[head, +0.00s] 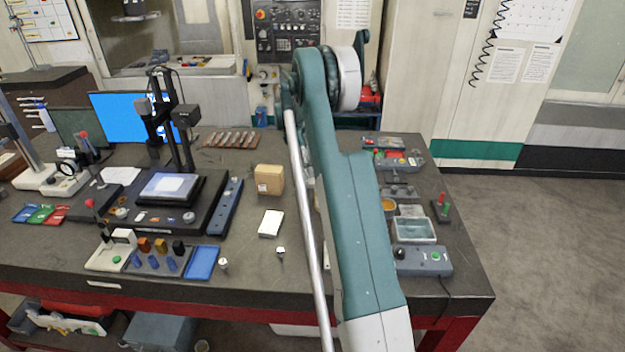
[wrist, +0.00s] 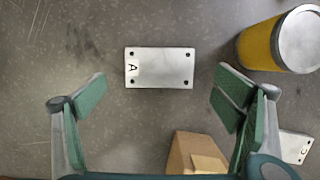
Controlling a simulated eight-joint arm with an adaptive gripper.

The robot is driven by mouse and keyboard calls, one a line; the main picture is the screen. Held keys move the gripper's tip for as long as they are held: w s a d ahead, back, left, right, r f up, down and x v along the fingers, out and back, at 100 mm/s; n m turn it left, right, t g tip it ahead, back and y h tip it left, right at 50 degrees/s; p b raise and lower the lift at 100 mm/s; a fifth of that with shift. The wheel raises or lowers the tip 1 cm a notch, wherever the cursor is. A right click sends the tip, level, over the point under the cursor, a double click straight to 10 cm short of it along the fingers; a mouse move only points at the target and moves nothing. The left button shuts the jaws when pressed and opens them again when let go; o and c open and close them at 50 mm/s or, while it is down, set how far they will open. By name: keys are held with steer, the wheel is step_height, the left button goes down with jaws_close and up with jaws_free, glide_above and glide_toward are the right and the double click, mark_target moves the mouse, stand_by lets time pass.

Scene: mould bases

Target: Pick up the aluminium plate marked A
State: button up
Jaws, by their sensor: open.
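The aluminium plate marked A (wrist: 160,78) lies flat on the grey bench top in the wrist view, a bolt or hole dot near each corner. My gripper (wrist: 160,92) is open and empty, one green-padded finger on each side of this plate, with clear gaps to both. A second plate, marked C (wrist: 299,146), lies partly hidden behind the right finger. In the head view a pale plate (head: 271,223) lies on the bench, its marking unreadable. My arm hides my gripper there.
A cardboard box (wrist: 192,155) stands close below the marked plate, also seen in the head view (head: 270,180). A yellow cylinder with a pale top (wrist: 262,45) stands to the upper right. The bench left of the plate is clear.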

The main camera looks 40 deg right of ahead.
steer(key=shift+p+x, duration=0.3)
steer(key=shift+x, duration=2.3)
steer(key=shift+c, duration=0.2)
steer(key=shift+r, duration=0.1)
steer(key=c, duration=1.2)
steer(key=shift+r, duration=0.15)
steer(key=shift+r+b, duration=0.35)
steer(key=shift+r, duration=4.5)
